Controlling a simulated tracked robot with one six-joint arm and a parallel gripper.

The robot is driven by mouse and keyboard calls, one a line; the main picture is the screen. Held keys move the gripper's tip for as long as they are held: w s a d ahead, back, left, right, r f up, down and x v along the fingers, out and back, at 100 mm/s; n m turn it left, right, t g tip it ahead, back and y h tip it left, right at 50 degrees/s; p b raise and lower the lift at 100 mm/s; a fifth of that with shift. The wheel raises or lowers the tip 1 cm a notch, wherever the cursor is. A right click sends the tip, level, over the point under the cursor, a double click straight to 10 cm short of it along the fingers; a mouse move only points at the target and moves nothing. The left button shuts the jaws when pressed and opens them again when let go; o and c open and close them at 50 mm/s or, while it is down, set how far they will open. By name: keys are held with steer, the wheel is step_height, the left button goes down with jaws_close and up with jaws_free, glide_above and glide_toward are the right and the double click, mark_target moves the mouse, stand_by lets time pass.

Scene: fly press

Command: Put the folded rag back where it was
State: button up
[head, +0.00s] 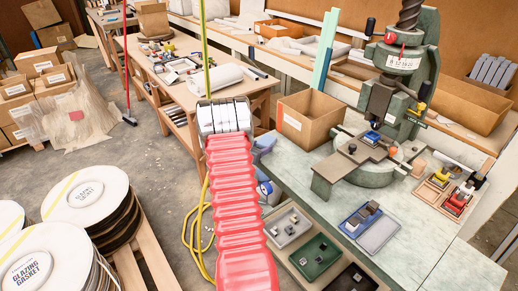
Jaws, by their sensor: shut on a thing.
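A red ribbed sleeve, which looks like the cover of my arm, runs up the middle of the head view. My gripper cannot be made out; the sleeve may hide it. I cannot pick out the folded rag for certain. A blue-grey shape (265,190) shows partly beside the sleeve at the bench's left edge, too covered to name. The green fly press (405,85) stands on the pale press bench (415,240). A small blue piece (372,136) lies on its bed.
An open cardboard box (310,118) stands behind the press's left side. A blue tray (352,226) with grey blocks lies on the bench front. Red and yellow tools (455,204) are at right. Gasket reels (88,198) stand left. A yellow hose (193,232) lies on the floor.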

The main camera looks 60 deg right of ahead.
steer(key=o, duration=1)
steer(key=shift+o, duration=0.2)
steer(key=s+v, duration=0.1)
steer(key=v, duration=1.1)
steer(key=shift+w, duration=0.45)
steer(key=shift+r, duration=0.15)
